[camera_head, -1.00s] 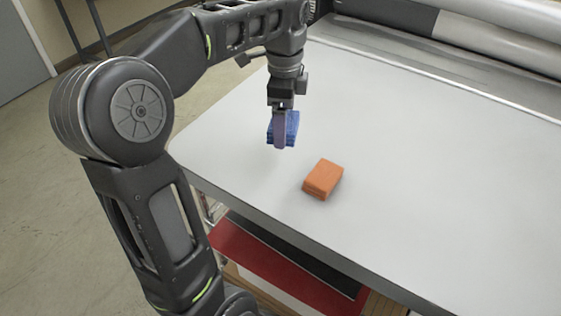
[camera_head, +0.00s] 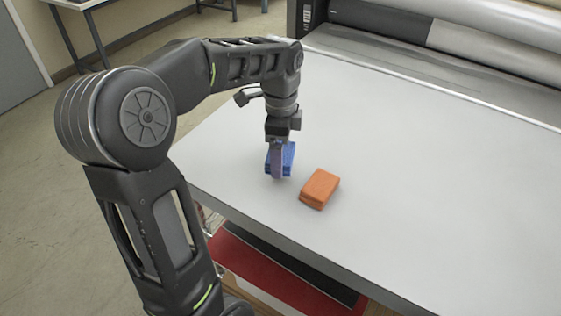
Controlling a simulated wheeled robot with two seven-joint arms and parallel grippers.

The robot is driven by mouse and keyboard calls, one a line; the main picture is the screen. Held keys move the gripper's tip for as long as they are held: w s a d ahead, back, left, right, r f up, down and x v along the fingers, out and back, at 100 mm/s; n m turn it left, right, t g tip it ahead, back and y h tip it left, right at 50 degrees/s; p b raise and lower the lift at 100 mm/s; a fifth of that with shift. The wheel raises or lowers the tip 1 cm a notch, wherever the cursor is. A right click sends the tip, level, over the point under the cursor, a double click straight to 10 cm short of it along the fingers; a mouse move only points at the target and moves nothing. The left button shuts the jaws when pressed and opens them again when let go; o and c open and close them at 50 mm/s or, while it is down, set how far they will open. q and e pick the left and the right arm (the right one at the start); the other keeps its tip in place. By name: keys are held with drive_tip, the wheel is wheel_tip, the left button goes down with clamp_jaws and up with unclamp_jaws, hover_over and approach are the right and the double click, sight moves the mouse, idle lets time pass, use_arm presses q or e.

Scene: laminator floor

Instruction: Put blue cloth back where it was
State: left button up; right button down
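The folded blue cloth (camera_head: 289,156) is at the left part of the white table. My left gripper (camera_head: 278,170) points down at it, with a finger in front of the cloth, and is shut on it. The cloth is at or just above the table top; I cannot tell whether it touches. The finger hides part of the cloth. A folded orange cloth (camera_head: 320,188) lies flat on the table just to the right, with a small gap between the two. My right gripper is out of view.
The white table top (camera_head: 430,190) is clear to the right and behind. A laminator with large rollers (camera_head: 490,35) stands along the back. The table's front edge is close to the cloths, with a red shelf (camera_head: 270,275) below it.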

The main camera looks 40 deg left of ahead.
use_arm(q)
wheel_tip(320, 180, down, 3)
drive_tip(key=shift+f, duration=0.3)
drive_tip(key=shift+f, duration=0.2)
drive_tip(key=o, duration=1.1)
drive_tip(key=shift+o, duration=0.2)
drive_tip(key=shift+r, duration=0.15)
